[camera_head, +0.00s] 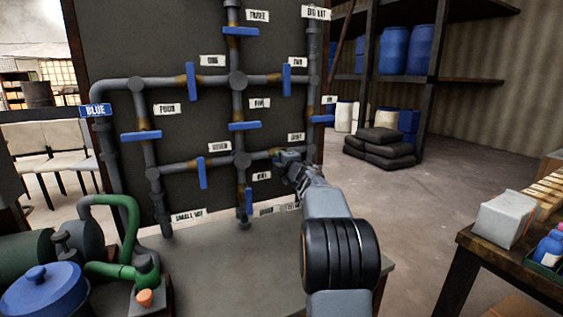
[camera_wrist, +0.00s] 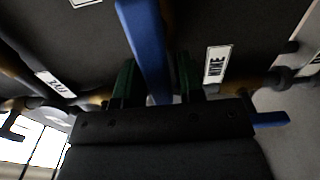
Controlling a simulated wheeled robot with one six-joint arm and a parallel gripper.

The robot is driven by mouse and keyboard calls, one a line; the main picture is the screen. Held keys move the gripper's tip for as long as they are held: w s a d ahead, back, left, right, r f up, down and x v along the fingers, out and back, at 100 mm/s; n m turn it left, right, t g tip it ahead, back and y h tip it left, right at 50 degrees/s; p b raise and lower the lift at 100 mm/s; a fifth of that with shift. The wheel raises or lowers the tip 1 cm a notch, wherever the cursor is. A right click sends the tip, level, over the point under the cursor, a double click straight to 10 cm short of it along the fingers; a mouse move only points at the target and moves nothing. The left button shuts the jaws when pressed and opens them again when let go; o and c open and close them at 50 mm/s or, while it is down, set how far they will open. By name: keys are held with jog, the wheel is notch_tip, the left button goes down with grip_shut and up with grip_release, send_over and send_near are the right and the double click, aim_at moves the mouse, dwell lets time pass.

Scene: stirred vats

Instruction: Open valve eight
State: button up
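The valve panel (camera_head: 190,120) carries grey pipes and several blue valve handles with white labels. A label that appears to read EIGHT (camera_head: 296,137) sits on the right side, just above my gripper (camera_head: 280,156). My gripper hides most of the valve there in the head view. In the wrist view, a long blue handle (camera_wrist: 148,40) runs down between the two green fingers of my gripper (camera_wrist: 155,85). A dark gap shows on each side of the handle, so the fingers look open around it. A label reading NINE (camera_wrist: 216,65) is to the right of it.
Close by are a handle under label seven (camera_head: 202,173), a lower handle (camera_head: 249,200) and one at the panel's right edge (camera_head: 316,119). A grey bench (camera_head: 220,270) lies below, with green pump parts (camera_head: 130,250) at left. A side table (camera_head: 490,250) stands right.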

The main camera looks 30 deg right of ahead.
jog(key=shift+o, duration=0.9)
jog(key=s+a, duration=0.1)
jog(key=s, duration=1.2)
jog(key=shift+s+a, duration=0.35)
jog(key=shift+a, duration=0.05)
jog(key=s+a+r+m+g+h+p, duration=0.2)
jog(key=a+r+m+g+h+p, duration=0.15)
jog(key=a+r+m+p, duration=0.5)
jog(key=s+a+f+m+g+y+p, duration=0.2)
jog(key=s+a+m+g+y+p, duration=0.1)
jog(key=s+a+p, duration=0.4)
jog(key=s+a+f+m+g+y+p, duration=0.3)
jog(key=s+a+m+g+p, duration=0.2)
jog(key=s+a, duration=0.6)
jog(key=a+g+p, duration=0.1)
jog(key=g+p, duration=0.1)
jog(key=p, duration=0.1)
jog(key=shift+g, duration=0.35)
